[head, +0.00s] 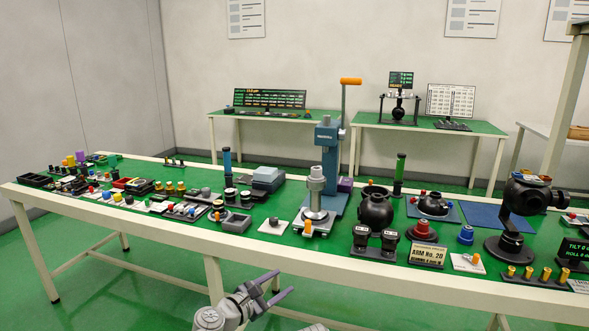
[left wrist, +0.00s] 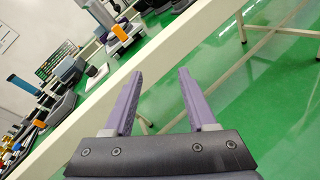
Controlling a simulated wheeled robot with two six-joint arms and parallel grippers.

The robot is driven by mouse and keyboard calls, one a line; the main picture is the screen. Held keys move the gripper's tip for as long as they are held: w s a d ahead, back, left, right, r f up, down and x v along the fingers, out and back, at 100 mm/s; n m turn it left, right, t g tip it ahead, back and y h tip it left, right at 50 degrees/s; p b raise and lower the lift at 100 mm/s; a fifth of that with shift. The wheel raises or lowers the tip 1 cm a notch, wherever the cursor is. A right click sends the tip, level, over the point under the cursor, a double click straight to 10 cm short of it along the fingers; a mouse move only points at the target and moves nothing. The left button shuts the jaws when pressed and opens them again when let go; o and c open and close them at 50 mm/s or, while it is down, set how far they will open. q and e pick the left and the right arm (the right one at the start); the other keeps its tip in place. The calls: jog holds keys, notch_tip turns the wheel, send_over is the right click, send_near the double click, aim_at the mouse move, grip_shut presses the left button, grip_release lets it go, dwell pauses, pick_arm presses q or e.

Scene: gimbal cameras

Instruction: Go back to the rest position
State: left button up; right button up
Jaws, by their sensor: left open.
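My left gripper (head: 275,289) is low in front of the long workbench (head: 190,235), below its front edge, over the green floor. Its two purple fingers are apart with nothing between them. The left wrist view shows the same open fingers (left wrist: 158,100), with the bench edge running diagonally behind them. My right gripper is not clearly seen; only a small grey piece shows at the bottom edge of the head view, right of the left arm.
The bench carries a blue press with an orange handle (head: 351,81), a black ball housing (head: 375,212), a gimbal camera (head: 525,195) and many small parts. Two smaller tables with screens (head: 270,98) stand by the back wall. Green floor (head: 120,285) is free in front.

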pick_arm(q)
jog(key=s+a+f+m+g+y, duration=0.1)
jog(key=s+f+m+g+y, duration=0.15)
jog(key=f+m, duration=0.4)
jog(key=s+f+m+g+y, duration=0.1)
jog(key=s+f+m+g, duration=0.35)
jog(key=m, duration=0.25)
jog(key=s+a+f+m+g+y, duration=0.5)
jog(key=s+a+f+m+y, duration=0.15)
jog(key=s+a+m, duration=0.35)
jog(key=s+d+m+y, duration=0.1)
jog(key=s+d+m, duration=0.25)
jog(key=d, duration=0.55)
notch_tip(320, 180, up, 26)
jog(key=p, duration=2.6)
jog(key=shift+s+g, duration=0.35)
jog(key=shift+g, duration=0.05)
